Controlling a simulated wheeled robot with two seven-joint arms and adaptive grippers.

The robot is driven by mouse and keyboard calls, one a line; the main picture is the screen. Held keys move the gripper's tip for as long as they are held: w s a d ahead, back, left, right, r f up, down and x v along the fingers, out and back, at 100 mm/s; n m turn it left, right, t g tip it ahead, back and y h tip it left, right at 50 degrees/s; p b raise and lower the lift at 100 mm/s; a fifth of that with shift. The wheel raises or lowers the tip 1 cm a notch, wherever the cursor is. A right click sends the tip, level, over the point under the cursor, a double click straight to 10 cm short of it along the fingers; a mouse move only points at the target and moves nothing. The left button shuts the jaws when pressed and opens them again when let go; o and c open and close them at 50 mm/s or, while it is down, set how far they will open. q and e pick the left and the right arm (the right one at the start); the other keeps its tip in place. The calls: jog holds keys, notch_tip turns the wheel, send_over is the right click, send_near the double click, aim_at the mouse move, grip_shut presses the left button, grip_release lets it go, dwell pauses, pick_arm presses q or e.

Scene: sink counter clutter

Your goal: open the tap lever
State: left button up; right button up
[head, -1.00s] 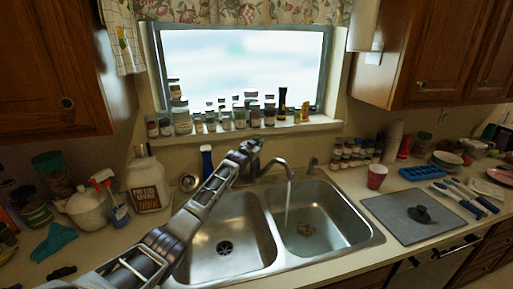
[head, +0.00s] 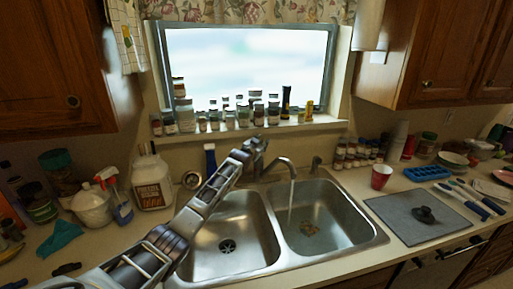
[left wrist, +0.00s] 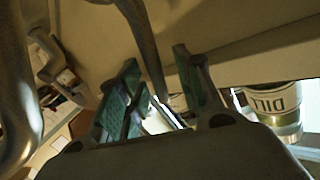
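The metal tap (head: 284,163) stands behind the double sink, and a thin stream of water (head: 291,200) falls from its spout into the right basin. My left gripper (head: 258,146) is at the tap's base, below the window sill, and hides part of the tap there. In the left wrist view, my left gripper (left wrist: 160,90) has its two teal-padded fingers apart. A slim metal bar (left wrist: 146,45), which looks like the tap lever, runs down between them; I cannot tell whether they touch it. My right gripper is not in view.
Several jars (head: 215,118) line the window sill just behind the gripper. A soap pump (head: 316,164) stands right of the tap, a blue-handled brush (head: 210,158) left of it.

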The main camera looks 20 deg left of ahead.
pick_arm(q)
jog(key=shift+s, duration=0.2)
jog(key=s+r, duration=0.1)
jog(key=s, duration=1)
jog(key=shift+s, duration=0.25)
dwell(0.5)
dwell(0.7)
